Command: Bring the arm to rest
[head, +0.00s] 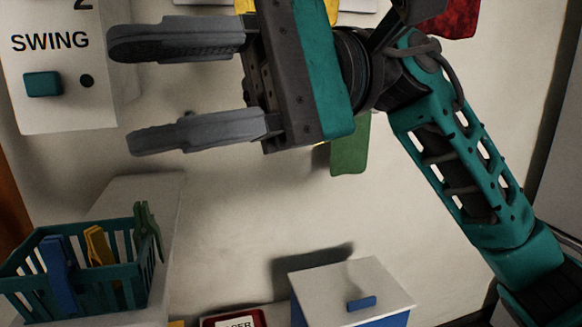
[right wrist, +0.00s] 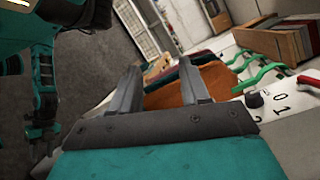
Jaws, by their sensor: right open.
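My right arm (head: 465,165) reaches in from the lower right in the head view and holds its gripper high in the picture. The right gripper (head: 160,92) points left, with its two grey fingers well apart and nothing between them. In the right wrist view the same gripper (right wrist: 160,88) shows its fingers apart and empty, with an orange-brown surface beyond them. My left gripper does not show in the head view.
A white panel marked SWING (head: 65,65) stands at the upper left, near the fingertips. A teal basket (head: 130,270) with several clothespins sits at the lower left. A white-lidded box (head: 335,285) stands below the gripper. Green hooks (right wrist: 262,72) show in the wrist view.

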